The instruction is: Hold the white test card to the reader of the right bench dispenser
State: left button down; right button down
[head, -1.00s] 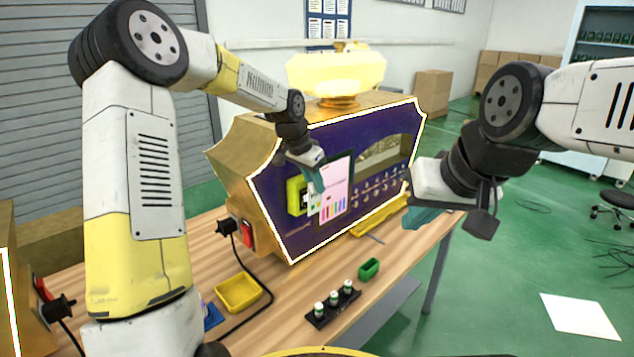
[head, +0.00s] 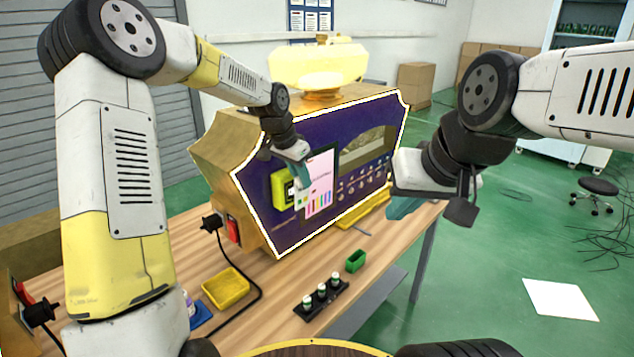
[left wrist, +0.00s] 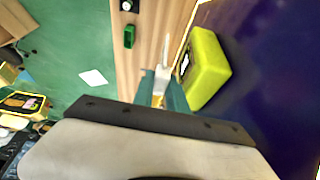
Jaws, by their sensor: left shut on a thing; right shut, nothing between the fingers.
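The right bench dispenser (head: 222,165) is a gold housing with a purple front and a pale yellow tank on top. Its yellow-green reader (head: 279,190) sits low on the left of that front, beside a lit screen (head: 320,178). My left gripper (head: 301,190) is at the reader. In the left wrist view its teal fingers (left wrist: 164,90) are shut on the white test card (left wrist: 162,76), a small pale piece seen nearly edge-on beside the reader (left wrist: 208,68). I cannot tell if card and reader touch. My right gripper (head: 402,207) is shut and empty, right of the dispenser.
On the wooden bench stand a yellow tray (head: 226,288), a black rack (head: 321,299) with several small bottles and a green box (head: 356,261). A black cable (head: 258,268) runs across it. Part of another dispenser (head: 10,318) shows at the left edge.

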pick_arm(q)
jog(key=s+d, duration=0.6)
jog(key=shift+s+d, duration=0.3)
jog(key=shift+d, duration=0.05)
dwell(0.6)
